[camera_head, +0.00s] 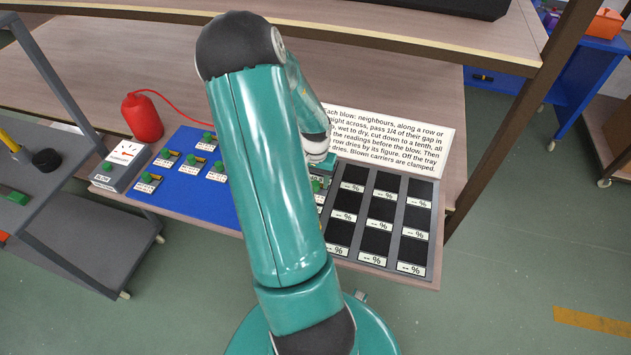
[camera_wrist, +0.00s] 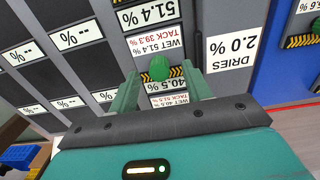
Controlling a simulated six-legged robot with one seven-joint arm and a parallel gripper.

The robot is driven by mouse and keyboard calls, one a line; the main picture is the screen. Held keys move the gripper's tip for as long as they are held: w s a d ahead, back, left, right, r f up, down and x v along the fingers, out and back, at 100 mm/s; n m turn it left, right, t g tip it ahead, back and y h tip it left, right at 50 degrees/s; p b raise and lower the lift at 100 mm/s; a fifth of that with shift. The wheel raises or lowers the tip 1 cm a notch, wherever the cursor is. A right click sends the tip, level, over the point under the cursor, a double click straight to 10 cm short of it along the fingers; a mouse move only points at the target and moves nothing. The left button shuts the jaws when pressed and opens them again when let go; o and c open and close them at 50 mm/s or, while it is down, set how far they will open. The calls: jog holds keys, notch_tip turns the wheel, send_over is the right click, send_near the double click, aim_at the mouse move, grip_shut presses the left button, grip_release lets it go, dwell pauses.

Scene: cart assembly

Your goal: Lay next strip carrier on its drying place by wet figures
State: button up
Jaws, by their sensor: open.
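My gripper (camera_wrist: 160,77) is open, with its two green fingers on either side of a green knob (camera_wrist: 160,67) in the wrist view. The knob belongs to a strip carrier in the tray's column; contact with the fingers cannot be told. Nearby cards read "WET 51.4 %, TACK 39.3 %" (camera_wrist: 157,38) and "WET 40.5 %" (camera_wrist: 168,100). Tray figures beside them read 51.4 % and 40.5 %. In the head view the tray (camera_head: 437,235) shows several dark places marked "-- %". My arm hides much of its left column. Several carriers (camera_head: 172,155) with green knobs lie on the blue mat (camera_head: 180,198).
A "DRIES 2.0 %" plate (camera_wrist: 233,50) stands beside the column. A rules sign (camera_head: 385,138) stands behind the tray. A red bottle (camera_head: 143,117) and a grey button box (camera_head: 120,165) are left of the mat. A shelf (camera_head: 400,30) overhangs the back.

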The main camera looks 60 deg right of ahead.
notch_tip(320, 180, up, 12)
jog(key=shift+r, duration=0.15)
dwell(0.5)
jog(key=w+a+r+n+t, duration=0.1)
jog(key=w+a+r+n, duration=0.2)
jog(key=w+a+r, duration=0.5)
jog(key=w+a+r+n+t, duration=0.2)
jog(key=w+a+r+n, duration=0.15)
jog(key=a, duration=0.75)
jog(key=s+a+r+n+t, duration=0.1)
jog(key=a+r+n, duration=0.3)
jog(key=a, duration=0.7)
jog(key=s+a+r+n+t, duration=0.1)
jog(key=s+a+r+n, duration=0.3)
jog(key=a, duration=0.8)
jog(key=shift+a+r+n+t, duration=0.3)
jog(key=shift+r+n, duration=0.25)
jog(key=shift+n, duration=0.3)
